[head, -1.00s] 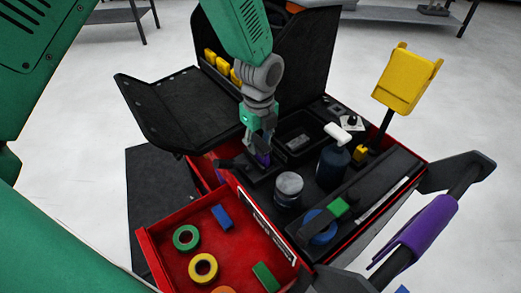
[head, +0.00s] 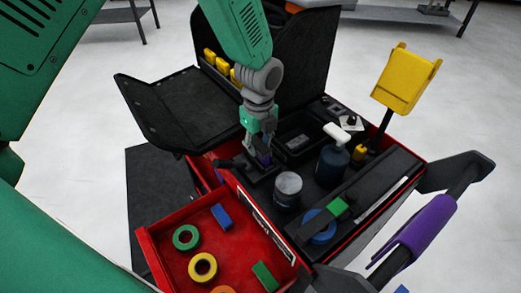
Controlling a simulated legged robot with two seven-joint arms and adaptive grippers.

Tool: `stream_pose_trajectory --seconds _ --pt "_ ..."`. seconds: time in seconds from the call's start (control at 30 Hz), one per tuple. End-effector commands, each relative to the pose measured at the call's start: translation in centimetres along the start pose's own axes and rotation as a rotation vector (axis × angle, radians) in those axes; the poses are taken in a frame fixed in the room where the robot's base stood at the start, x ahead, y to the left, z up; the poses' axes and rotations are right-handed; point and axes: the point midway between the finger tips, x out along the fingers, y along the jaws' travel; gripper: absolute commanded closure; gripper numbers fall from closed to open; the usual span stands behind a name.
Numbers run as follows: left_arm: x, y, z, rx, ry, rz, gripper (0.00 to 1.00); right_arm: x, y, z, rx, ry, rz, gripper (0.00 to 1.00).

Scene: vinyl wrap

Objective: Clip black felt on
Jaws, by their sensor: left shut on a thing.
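My left gripper (head: 260,153) reaches down from the top onto the near left part of the cart top. It is shut on a small dark and purple piece (head: 264,159), mostly hidden by the fingers. A black piece (head: 232,163) lies just left of the fingertips at the cart's edge. I cannot tell for sure whether it is the black felt, or whether it touches the held piece. My right gripper is not in view.
The red cart has an open drawer (head: 159,254) with green and yellow tape rolls and blocks.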

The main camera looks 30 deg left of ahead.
Motion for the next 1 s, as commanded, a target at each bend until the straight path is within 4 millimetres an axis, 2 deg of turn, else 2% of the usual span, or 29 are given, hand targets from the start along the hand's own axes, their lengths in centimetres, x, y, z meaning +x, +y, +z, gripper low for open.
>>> stream_pose_trajectory --seconds 0.43,0.47,0.5,0.53,0.87,1.0 --pt "0.1 0.0 -0.1 0.001 0.0 0.0 0.92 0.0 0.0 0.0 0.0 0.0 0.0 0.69" --pt "0.1 0.0 -0.1 0.001 0.0 0.0 0.72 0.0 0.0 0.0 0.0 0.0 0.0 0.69" --pt "0.1 0.0 -0.1 0.001 0.0 0.0 0.58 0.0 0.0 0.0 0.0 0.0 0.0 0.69" --pt "0.1 0.0 -0.1 0.001 0.0 0.0 0.51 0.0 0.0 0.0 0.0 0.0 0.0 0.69" --pt "0.0 -0.1 0.0 0.0 0.0 -0.001 0.51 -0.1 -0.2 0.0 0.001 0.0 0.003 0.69" --pt "-1.4 -0.2 0.0 -0.001 -0.001 -0.005 0.51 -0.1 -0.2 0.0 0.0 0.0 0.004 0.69"
